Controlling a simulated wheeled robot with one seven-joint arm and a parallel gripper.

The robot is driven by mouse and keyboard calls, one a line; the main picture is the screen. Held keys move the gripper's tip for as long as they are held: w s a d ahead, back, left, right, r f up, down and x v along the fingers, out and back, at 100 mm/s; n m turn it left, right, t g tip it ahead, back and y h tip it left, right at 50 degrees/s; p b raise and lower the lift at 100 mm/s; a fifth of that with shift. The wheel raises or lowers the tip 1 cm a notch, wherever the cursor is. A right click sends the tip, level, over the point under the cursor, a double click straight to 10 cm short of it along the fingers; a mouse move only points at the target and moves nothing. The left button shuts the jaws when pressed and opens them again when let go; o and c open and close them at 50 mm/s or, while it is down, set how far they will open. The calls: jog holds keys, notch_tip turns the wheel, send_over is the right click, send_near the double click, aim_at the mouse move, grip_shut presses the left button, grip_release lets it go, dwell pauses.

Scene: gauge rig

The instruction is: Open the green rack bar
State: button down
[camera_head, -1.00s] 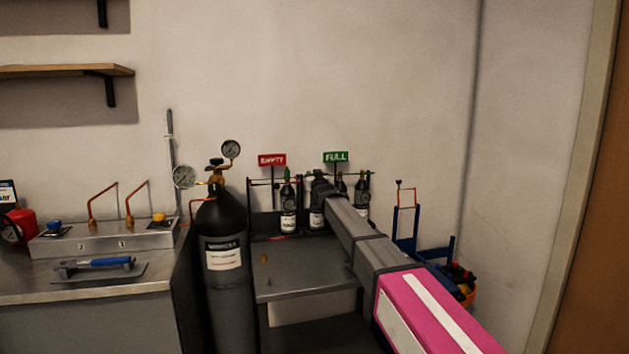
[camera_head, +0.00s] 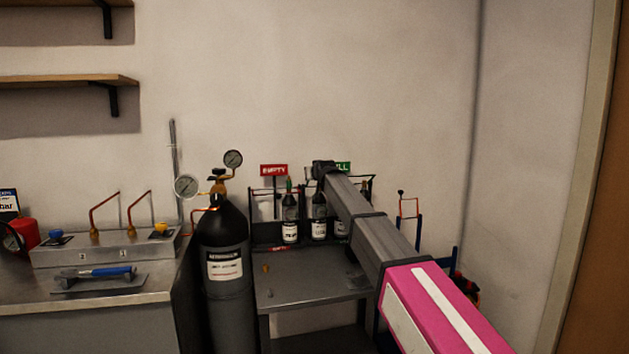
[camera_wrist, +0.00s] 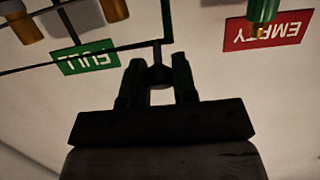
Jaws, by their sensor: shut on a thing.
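The green rack bar (camera_wrist: 167,22) shows at the top of the wrist view as a thin green piece with a bend. A dark stem runs from it down to a dark knob (camera_wrist: 159,75). My gripper (camera_wrist: 157,70) has its two fingers on either side of this knob and is shut on it. In the head view, my gripper (camera_head: 323,168) is at the cylinder rack, in front of the FULL sign (camera_head: 343,167), and partly hides it. The bar cannot be made out clearly in the head view.
Several small bottles (camera_head: 290,220) stand in the rack by the red EMPTY sign (camera_head: 274,170). A large dark gas cylinder (camera_head: 225,270) with gauges stands left of the grey table (camera_head: 310,288). A blue hand truck (camera_head: 418,235) stands to the right. The wall above is clear.

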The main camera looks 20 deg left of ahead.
aim_at(307, 159)
jog(key=w+a+r+g+h, duration=0.1)
jog(key=w+a+g+h, duration=0.1)
jog(key=w+g, duration=0.1)
jog(key=w+a+r+g+h, duration=0.1)
jog(key=w+r+g+h, duration=0.1)
jog(key=w+g, duration=0.1)
jog(key=w+a+r+g+h, duration=0.1)
jog(key=w+a+g, duration=0.1)
jog(key=w+g, duration=0.1)
jog(key=shift+a+r+h, duration=0.35)
jog(key=shift+h, duration=0.05)
jog(key=shift+w+a+f, duration=0.15)
jog(key=shift+w+a, duration=0.15)
jog(key=shift+w, duration=0.3)
jog(key=c, duration=0.9)
grip_release()
jog(key=v, duration=1)
jog(key=shift+r, duration=0.35)
